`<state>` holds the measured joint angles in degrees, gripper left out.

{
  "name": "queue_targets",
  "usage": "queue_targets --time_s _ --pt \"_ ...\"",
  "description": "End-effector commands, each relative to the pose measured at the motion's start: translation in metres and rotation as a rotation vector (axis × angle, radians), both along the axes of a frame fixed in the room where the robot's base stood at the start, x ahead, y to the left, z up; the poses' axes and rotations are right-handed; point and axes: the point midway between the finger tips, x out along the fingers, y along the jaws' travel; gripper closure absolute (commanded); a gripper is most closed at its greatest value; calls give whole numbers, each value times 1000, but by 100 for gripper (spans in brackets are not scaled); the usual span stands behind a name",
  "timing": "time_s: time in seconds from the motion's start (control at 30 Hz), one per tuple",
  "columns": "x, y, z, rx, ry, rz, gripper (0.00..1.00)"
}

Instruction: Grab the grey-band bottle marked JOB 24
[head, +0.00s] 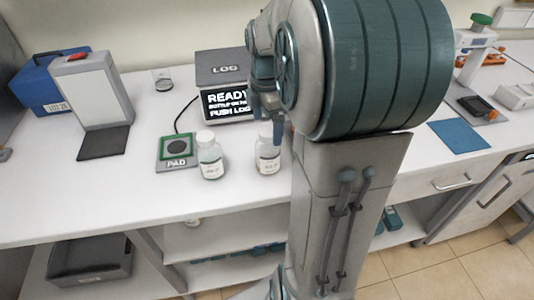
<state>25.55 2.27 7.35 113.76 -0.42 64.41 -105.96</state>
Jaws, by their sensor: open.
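Two small clear bottles with white caps and white labels stand upright on the white bench. The left bottle (211,162) is beside the green-edged pad. The right bottle (266,158) stands just in front of the LOG box. The label writing is too small to read, so I cannot tell which is JOB 24, and band colours are unclear. My gripper (269,126) is open and points down at the right bottle, with a finger overlapping its right side. My arm hides part of it, and I cannot tell whether it touches the bottle.
The LOG box (221,70) with a lit READY screen is behind the bottles. The PAD (177,149) is at left, cabled. A blue case (38,88) and a white panel (92,92) stand far left. A blue mat (459,136) lies right. The left front bench is clear.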

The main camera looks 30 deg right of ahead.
Motion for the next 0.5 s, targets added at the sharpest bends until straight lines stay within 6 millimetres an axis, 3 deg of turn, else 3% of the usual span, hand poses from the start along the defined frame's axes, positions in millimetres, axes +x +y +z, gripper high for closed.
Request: queue_targets --time_s 0.27,0.5 --pt "-2 1 -24 0 1 0 12" --pt "-8 2 -59 1 3 0 12"
